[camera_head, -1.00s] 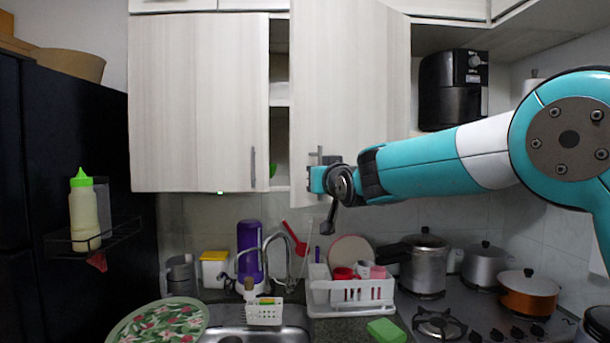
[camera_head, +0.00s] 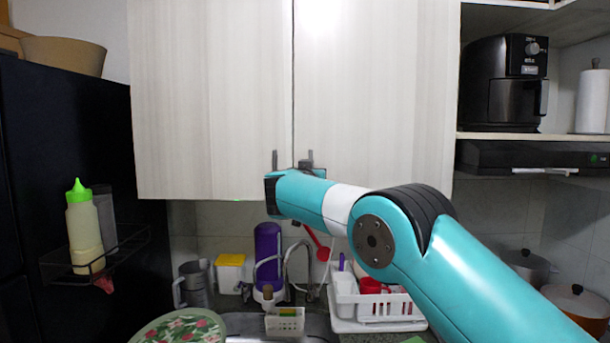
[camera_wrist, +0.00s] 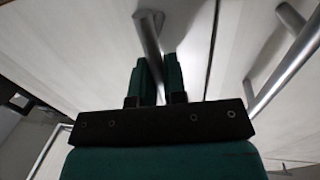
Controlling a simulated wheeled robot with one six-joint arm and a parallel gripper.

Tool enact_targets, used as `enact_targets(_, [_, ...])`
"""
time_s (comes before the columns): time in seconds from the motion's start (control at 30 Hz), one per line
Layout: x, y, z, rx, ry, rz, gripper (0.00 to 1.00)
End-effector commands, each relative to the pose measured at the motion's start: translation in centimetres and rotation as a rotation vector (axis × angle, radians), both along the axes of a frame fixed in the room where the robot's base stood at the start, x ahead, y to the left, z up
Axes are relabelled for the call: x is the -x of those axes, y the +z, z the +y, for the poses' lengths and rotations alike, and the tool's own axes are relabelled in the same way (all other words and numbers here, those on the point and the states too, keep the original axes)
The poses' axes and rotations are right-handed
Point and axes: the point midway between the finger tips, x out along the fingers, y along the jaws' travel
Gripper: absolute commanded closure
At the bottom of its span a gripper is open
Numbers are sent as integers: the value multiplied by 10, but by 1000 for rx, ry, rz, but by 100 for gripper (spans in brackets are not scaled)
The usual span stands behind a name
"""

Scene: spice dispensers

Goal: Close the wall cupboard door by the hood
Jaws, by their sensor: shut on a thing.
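The wall cupboard door by the hood (camera_head: 375,80) is pale, wood-grained and lies about level with the left door (camera_head: 210,95), with only a thin dark seam between them. My gripper (camera_head: 306,168) is at the lower inner corner of this door, at its bar handle (camera_head: 309,156). In the wrist view my gripper (camera_wrist: 157,78) has its two green fingers shut on the metal handle bar (camera_wrist: 150,35). The other door's handle (camera_wrist: 285,60) stands free across the seam. My arm hides part of the door's lower edge.
The black hood (camera_head: 530,157) is right of the door, under a shelf with a black air fryer (camera_head: 505,85) and paper roll (camera_head: 592,100). Below are a white dish rack (camera_head: 375,310), purple water filter (camera_head: 268,255) and pots (camera_head: 527,265). A dark fridge stands left.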

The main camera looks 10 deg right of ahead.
Motion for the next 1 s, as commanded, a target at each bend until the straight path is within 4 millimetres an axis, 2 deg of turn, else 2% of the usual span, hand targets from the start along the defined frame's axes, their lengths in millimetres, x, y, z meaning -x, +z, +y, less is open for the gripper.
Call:
enact_targets(0.47, [-1,3,9,1,8,-7,100])
enact_targets(0.5, [-1,3,9,1,8,-7,83])
enact_targets(0.6, [-1,3,11,1,10,-6,64])
enact_targets(0.87, [0,2,16,1,15,-4,64])
enact_targets(1.0, [8,-1,19,1,17,-4,64])
